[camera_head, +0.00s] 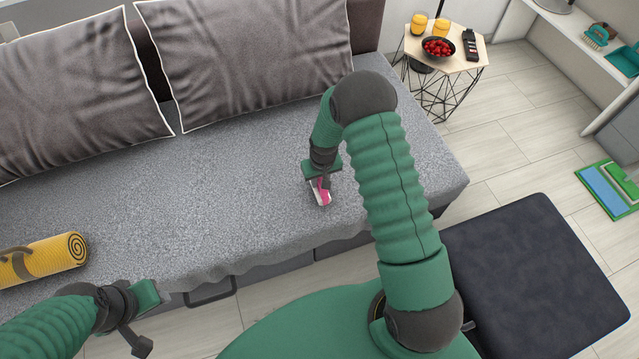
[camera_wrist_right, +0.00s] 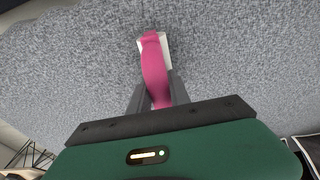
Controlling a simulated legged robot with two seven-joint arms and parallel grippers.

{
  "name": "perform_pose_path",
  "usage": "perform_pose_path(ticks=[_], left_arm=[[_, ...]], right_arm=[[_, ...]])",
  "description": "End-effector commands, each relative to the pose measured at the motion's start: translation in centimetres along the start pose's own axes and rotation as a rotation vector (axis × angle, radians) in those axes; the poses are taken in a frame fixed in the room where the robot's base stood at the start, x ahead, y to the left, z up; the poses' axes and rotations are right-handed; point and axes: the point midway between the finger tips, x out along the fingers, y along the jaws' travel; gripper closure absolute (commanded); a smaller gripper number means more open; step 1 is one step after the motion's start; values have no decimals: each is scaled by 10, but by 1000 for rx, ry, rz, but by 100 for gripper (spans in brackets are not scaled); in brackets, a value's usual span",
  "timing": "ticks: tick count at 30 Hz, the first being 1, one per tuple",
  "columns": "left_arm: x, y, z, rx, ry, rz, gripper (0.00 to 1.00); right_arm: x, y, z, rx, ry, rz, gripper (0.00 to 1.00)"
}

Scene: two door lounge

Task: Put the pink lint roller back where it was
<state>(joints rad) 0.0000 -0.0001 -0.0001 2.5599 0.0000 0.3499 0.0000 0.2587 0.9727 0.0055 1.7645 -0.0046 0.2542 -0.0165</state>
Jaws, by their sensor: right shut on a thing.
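The pink lint roller (camera_head: 321,192) is at the right part of the grey sofa seat, with its white roll end pointing towards the front edge. My right gripper (camera_head: 319,183) is over the seat and shut on it. In the right wrist view the pink handle (camera_wrist_right: 154,72) runs between the two dark fingers (camera_wrist_right: 155,98), with the white part at its far end. I cannot tell whether the roller touches the seat. My left gripper (camera_head: 138,340) is at the lower left, in front of the sofa, holding nothing that I can see.
A rolled yellow mat (camera_head: 45,258) lies on the sofa's left. Cushions (camera_head: 245,50) line the back. A side table (camera_head: 462,62) with a bowl of red fruit stands at the upper right. A dark ottoman (camera_head: 540,270) is at the lower right. The middle of the seat is clear.

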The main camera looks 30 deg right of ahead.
Motion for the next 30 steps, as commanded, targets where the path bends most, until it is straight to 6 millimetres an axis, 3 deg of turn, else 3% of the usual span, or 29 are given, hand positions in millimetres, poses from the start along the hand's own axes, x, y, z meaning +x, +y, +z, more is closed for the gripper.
perform_pose_path(ticks=[2, 10, 11, 15, 25, 30], left_arm=[[7, 0, 2, 0, 0, 0, 55], [6, 0, 1, 0, 0, 0, 55], [6, 0, 1, 0, 0, 0, 55], [5, 0, 1, 0, 0, 0, 55], [3, 0, 1, 0, 0, 0, 55], [-9, 0, -2, 0, 0, 0, 55]], right_arm=[[13, 0, 2, 0, 1, 0, 100], [13, 0, 2, 0, 2, 0, 100], [13, 0, 2, 1, 1, 0, 74], [12, 0, 2, 0, 1, 0, 56], [9, 0, 1, 1, 2, 0, 55], [-22, 0, 0, 1, 3, 0, 55]])
